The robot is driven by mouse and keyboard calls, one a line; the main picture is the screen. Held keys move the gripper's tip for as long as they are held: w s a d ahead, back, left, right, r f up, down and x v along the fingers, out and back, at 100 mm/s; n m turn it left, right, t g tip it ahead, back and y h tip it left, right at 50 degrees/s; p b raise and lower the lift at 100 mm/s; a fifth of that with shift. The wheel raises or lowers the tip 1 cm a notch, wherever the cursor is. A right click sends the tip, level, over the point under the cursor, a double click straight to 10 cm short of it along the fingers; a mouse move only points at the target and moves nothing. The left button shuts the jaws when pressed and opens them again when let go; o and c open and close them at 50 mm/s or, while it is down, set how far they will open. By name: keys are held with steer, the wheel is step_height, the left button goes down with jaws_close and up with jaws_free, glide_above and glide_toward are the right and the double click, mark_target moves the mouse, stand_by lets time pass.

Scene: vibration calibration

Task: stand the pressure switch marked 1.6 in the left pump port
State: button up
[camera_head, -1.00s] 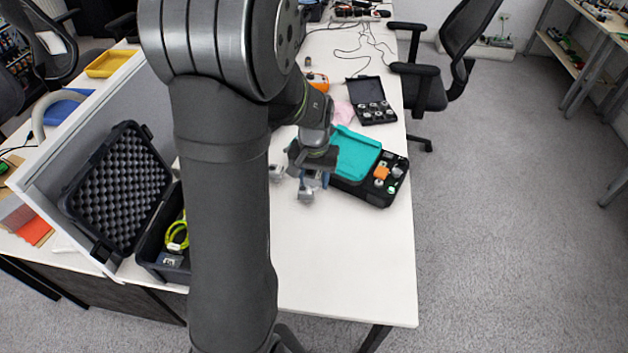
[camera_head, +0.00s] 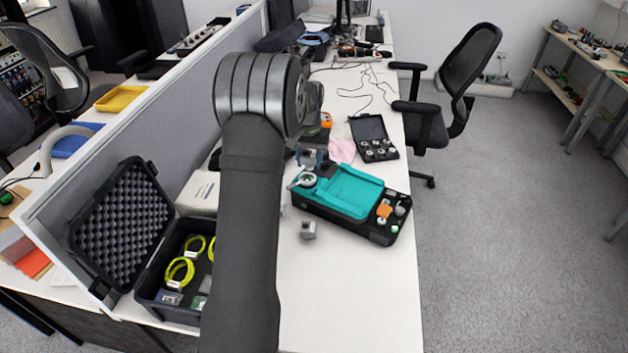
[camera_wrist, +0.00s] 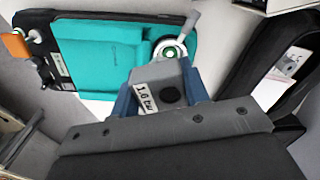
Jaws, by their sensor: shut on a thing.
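My gripper (camera_wrist: 160,88) is shut on a grey block-shaped pressure switch (camera_wrist: 172,78) between its blue fingers. Its white label appears to read 1.6 bar. In the head view my gripper (camera_head: 311,158) shows small beside the arm, above the left end of the teal-topped case. A round metal fitting with a green centre (camera_wrist: 171,50) shows just beyond the switch in the wrist view, with a lever at its side. The same fitting (camera_head: 306,180) sits at the case's left end in the head view. I cannot tell whether switch and fitting touch.
Another grey block (camera_head: 308,230) stands on the table in front of the black case (camera_head: 378,235). An open black box of round parts (camera_head: 368,130) lies behind. A foam-lined case (camera_head: 120,220) with yellow cables is at left. The table's front right is clear.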

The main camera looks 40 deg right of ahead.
mark_target(307, 180)
steer(key=shift+w+d+r, duration=0.1)
steer(key=shift+w+d, duration=0.1)
steer(key=shift+w, duration=0.3)
steer(key=shift+w+d, duration=0.15)
steer(key=shift+w, duration=0.35)
steer(key=shift+w+f, duration=0.15)
steer(key=shift+f, duration=3.05)
steer(key=shift+f, duration=0.3)
steer(key=o, duration=1.2)
step_height(307, 180, up, 17)
steer(key=shift+r, duration=0.2)
